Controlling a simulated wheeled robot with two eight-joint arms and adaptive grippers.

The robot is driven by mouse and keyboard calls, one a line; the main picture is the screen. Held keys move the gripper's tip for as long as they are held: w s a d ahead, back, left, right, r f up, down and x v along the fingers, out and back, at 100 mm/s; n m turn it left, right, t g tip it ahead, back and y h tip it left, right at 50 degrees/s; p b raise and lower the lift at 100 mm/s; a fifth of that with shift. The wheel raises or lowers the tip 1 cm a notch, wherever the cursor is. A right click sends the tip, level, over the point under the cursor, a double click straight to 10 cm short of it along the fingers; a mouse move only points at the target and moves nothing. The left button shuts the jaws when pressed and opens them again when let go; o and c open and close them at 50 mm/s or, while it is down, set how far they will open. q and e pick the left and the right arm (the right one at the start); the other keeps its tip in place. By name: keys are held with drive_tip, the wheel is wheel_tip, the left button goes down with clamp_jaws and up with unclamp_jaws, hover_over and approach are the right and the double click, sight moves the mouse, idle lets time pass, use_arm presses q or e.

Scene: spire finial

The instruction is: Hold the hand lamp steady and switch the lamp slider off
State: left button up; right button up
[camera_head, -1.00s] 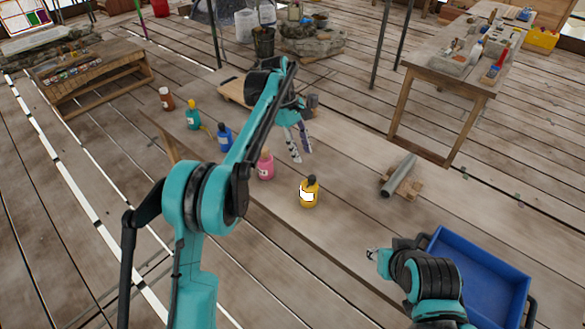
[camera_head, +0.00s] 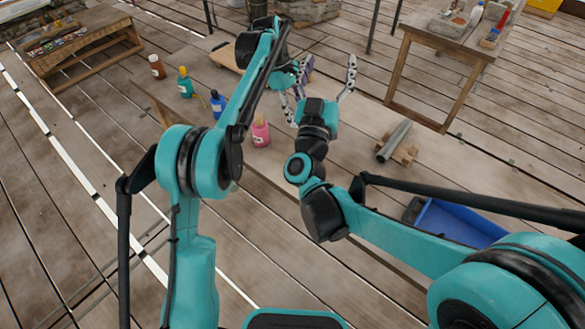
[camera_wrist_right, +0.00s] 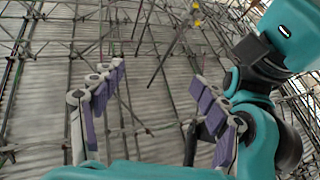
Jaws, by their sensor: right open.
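The grey tube-shaped thing (camera_head: 393,142), probably the hand lamp, lies on a small wooden rest (camera_head: 408,152) at the right of the long table; no slider can be made out on it. My right gripper (camera_head: 329,62) is raised to its left, fingers pointing up and spread. In the right wrist view it (camera_wrist_right: 157,75) is open with nothing between the pads. My left gripper (camera_head: 290,98) is left of the lamp and apart from it, partly hidden behind the right gripper, so its opening is unclear.
Brown (camera_head: 157,66), teal (camera_head: 184,82), blue (camera_head: 218,104) and pink (camera_head: 261,130) bottles stand along the table. A blue tray (camera_head: 455,222) is partly behind my right arm. Another table (camera_head: 448,50) stands beyond. My two grippers are close together.

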drive_tip(key=a+f+m+g, duration=0.2)
drive_tip(key=f+g, duration=0.1)
drive_tip(key=f, duration=0.9)
drive_tip(key=s+a+f+m+g+h, duration=0.1)
drive_tip(key=a+f+m+g, duration=0.1)
drive_tip(key=f, duration=0.9)
drive_tip(key=a+f+m+g+h, duration=0.1)
drive_tip(key=f+g, duration=0.4)
drive_tip(key=f, duration=0.7)
drive_tip(key=shift+s+a+f+m+g, duration=0.15)
drive_tip(key=shift+a+m, duration=0.1)
drive_tip(key=shift+a, duration=0.45)
drive_tip(key=shift+s+a+f+m+g, duration=0.15)
drive_tip(key=shift+a+m, duration=0.1)
drive_tip(key=shift+a, duration=0.4)
drive_tip(key=shift+w+f, duration=0.15)
drive_tip(key=shift+f, duration=0.15)
drive_tip(key=x, duration=0.7)
drive_tip(key=shift+w+d, duration=0.1)
drive_tip(key=shift+d, duration=0.05)
drive_tip(key=c, duration=1.4)
